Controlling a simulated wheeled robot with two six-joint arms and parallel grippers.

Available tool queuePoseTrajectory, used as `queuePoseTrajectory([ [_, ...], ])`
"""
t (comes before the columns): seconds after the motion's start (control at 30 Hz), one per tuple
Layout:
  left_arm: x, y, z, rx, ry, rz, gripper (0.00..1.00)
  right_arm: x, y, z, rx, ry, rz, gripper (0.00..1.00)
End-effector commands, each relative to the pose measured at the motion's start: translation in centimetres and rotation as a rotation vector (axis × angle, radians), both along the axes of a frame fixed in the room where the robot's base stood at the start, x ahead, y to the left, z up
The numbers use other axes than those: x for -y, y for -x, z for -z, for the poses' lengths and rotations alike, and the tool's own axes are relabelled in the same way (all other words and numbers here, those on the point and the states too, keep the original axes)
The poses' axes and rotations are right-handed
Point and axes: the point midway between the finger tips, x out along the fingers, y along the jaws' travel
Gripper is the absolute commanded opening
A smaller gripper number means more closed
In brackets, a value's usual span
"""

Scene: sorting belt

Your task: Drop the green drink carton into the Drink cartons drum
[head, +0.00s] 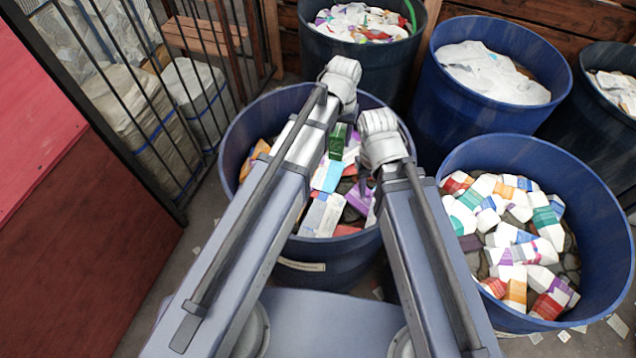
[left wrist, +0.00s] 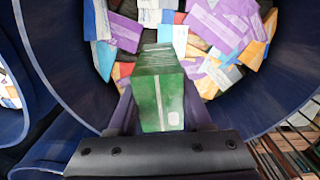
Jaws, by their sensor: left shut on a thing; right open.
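The green drink carton (left wrist: 158,92) is held between the two fingers of my left gripper (left wrist: 160,112), which is shut on it. In the head view the green carton (head: 338,141) shows over the opening of the middle blue drum (head: 236,140), above the cartons inside. This drum has a pale label (head: 302,265) on its front, too small to read. The left wrist view looks down into the drum, with the carton above the pile. My right gripper (head: 365,182) is open, over the right part of the same drum and partly hidden by its own wrist.
A blue drum (head: 612,205) of mixed white and coloured containers stands at the right. More drums (head: 440,110) with pale contents stand behind. A barred cage (head: 150,95) with bales and a red-brown panel (head: 70,220) are at the left.

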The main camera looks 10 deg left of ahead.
Motion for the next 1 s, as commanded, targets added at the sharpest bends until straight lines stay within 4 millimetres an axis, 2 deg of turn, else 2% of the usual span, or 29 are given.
queuePoseTrajectory([
  [0.03,-1.9,-0.4,-0.5,0.000,0.000,-0.058,0.00,0.0,0.0,-0.5,0.000,0.000,0.000,0.50],
  [0.1,-4.0,-0.7,-0.7,0.000,0.000,-0.128,0.00,0.0,0.0,-0.7,0.000,0.000,0.000,0.50],
  [0.2,-6.2,-1.0,-1.0,0.000,0.000,-0.204,0.00,0.0,0.0,-1.0,0.000,0.000,-0.001,0.50],
  [0.3,-7.4,-1.1,-1.0,0.000,0.000,-0.245,0.00,0.0,0.0,-1.0,0.000,0.000,-0.001,0.50],
  [0.67,-7.6,-1.1,0.0,0.000,0.000,-0.255,0.00,0.0,0.0,0.0,0.000,0.000,0.000,0.50],
  [1.0,-7.6,-1.1,3.7,0.000,0.000,-0.254,0.00,0.0,0.0,3.7,0.000,0.000,0.001,0.50],
])
